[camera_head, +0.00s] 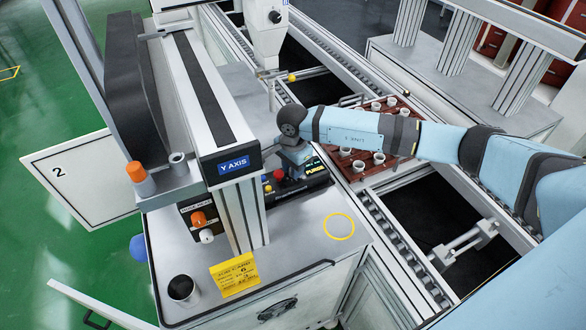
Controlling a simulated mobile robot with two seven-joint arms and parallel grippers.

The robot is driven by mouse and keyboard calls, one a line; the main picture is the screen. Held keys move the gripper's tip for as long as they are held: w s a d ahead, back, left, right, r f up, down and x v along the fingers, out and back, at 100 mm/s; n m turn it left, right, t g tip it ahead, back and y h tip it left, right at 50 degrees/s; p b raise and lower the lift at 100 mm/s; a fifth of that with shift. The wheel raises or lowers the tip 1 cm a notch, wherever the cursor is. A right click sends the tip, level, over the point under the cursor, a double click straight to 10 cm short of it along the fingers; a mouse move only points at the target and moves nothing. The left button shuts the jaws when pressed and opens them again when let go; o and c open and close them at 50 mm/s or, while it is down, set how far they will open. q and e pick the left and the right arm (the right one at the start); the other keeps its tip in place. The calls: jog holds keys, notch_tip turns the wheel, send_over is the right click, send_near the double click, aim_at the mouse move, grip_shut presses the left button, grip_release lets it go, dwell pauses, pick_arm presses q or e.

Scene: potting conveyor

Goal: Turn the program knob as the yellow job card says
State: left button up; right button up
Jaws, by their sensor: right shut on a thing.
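The yellow job card (233,273) stands at the front of the grey machine top; its small print is too blurred to read surely. The dark control panel (294,190) sits behind it, with a small lit display reading what looks like PURGE and red, yellow and blue buttons. My right gripper (296,167) reaches in from the right and points down at the panel. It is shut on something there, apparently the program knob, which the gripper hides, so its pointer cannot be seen. My left gripper is not in view.
The Y AXIS beam (229,163) rises close left of the panel. Orange and white knobs (203,227) sit on a box below it. A dark cup (182,289) stands front left. A brown tray (376,140) of pots lies on the conveyor. The yellow ring (339,227) area is clear.

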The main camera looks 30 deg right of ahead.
jog(key=m+b, duration=0.2)
jog(key=m, duration=0.3)
jog(key=shift+f, duration=0.1)
jog(key=shift+m+b, duration=0.5)
jog(key=shift+m, duration=1.6)
jog(key=o, duration=0.9)
